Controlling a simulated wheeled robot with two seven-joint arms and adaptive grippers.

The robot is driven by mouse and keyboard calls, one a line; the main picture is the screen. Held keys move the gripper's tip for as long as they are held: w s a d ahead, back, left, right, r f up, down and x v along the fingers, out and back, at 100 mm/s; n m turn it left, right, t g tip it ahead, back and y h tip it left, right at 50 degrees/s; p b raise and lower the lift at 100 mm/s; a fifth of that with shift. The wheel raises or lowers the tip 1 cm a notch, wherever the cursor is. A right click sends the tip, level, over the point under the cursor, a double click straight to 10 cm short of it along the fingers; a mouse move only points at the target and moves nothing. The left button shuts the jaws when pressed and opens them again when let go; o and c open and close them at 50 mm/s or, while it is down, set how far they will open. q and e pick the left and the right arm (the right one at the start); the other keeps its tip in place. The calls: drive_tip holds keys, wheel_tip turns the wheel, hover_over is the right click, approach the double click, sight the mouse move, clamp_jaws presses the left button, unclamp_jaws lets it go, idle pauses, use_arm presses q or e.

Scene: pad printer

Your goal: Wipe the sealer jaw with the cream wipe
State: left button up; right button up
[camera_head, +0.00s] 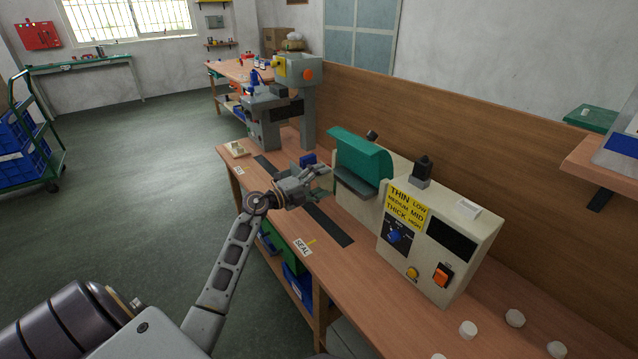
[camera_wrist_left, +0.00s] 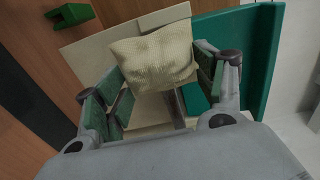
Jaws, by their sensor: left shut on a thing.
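The sealer (camera_head: 420,235) is a cream box on the bench with a raised teal hood (camera_head: 360,153) at its far end. A dark jaw bar (camera_head: 356,184) shows below the hood. My left gripper (camera_head: 322,182) is beside this end of the sealer, over the bench. In the left wrist view my left gripper (camera_wrist_left: 165,90) is shut on the cream wipe (camera_wrist_left: 155,58), a ribbed cloth bunched between the green-padded fingers. The teal hood fills the right of that view (camera_wrist_left: 265,60). Whether the wipe touches the jaw is hidden. My right gripper is not in view.
A grey press (camera_head: 295,105) stands farther back on the bench. A dark strip (camera_head: 328,224) and a SEAL label (camera_head: 303,247) lie along the front. Several white round pieces (camera_head: 515,318) are at the near right. A small cream item (camera_head: 238,149) sits at the far left edge.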

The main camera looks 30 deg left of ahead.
sight(340, 181)
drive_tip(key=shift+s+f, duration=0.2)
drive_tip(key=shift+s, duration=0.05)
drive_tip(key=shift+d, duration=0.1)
use_arm(q)
drive_tip(key=shift+w+d, duration=0.15)
drive_tip(key=shift+w, duration=0.1)
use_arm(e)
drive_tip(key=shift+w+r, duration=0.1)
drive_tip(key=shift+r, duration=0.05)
use_arm(q)
drive_tip(key=shift+w+d+p, duration=0.25)
drive_tip(key=shift+w+p, duration=0.15)
drive_tip(key=shift+w, duration=0.25)
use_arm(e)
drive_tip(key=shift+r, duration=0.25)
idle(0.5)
use_arm(q)
drive_tip(key=shift+d, duration=0.1)
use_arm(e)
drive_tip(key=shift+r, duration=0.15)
use_arm(q)
drive_tip(key=shift+s+d+r+p, duration=0.1)
drive_tip(key=shift+s+d+p, duration=0.2)
drive_tip(key=shift+d+p, duration=0.4)
drive_tip(key=shift+s+d+p, duration=0.35)
drive_tip(key=shift+d+p, duration=0.3)
drive_tip(key=shift+p, duration=0.25)
drive_tip(key=shift+d, duration=0.15)
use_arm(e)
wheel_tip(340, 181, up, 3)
